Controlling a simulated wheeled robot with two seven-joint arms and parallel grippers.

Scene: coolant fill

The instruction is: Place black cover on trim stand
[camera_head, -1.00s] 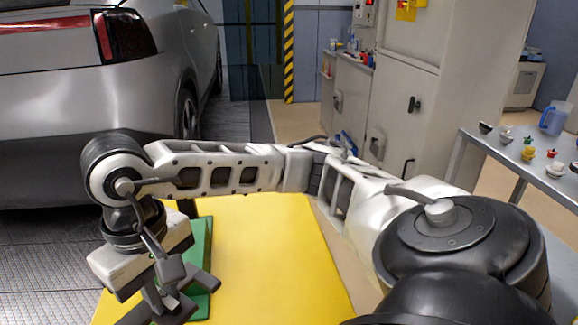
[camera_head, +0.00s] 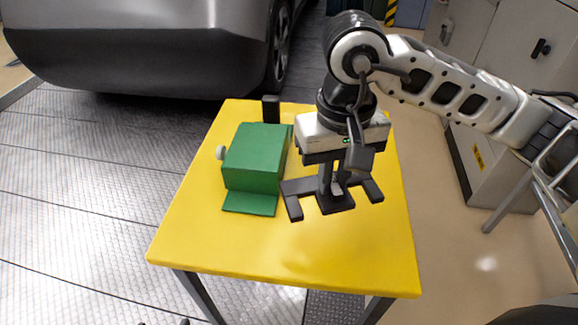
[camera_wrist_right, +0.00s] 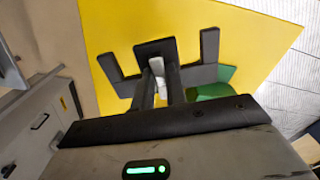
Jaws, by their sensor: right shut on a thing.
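My right gripper (camera_head: 336,186) points down over the yellow table and is shut on the black cover (camera_head: 298,187), a flat dark piece with several prongs. My left gripper is out of view.
The yellow table (camera_head: 290,248) is clear in front and along its right side. A black upright piece (camera_head: 271,109) stands behind the green block. A grey car (camera_head: 130,55) is at the back left, grey cabinets (camera_head: 490,60) at the back right.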

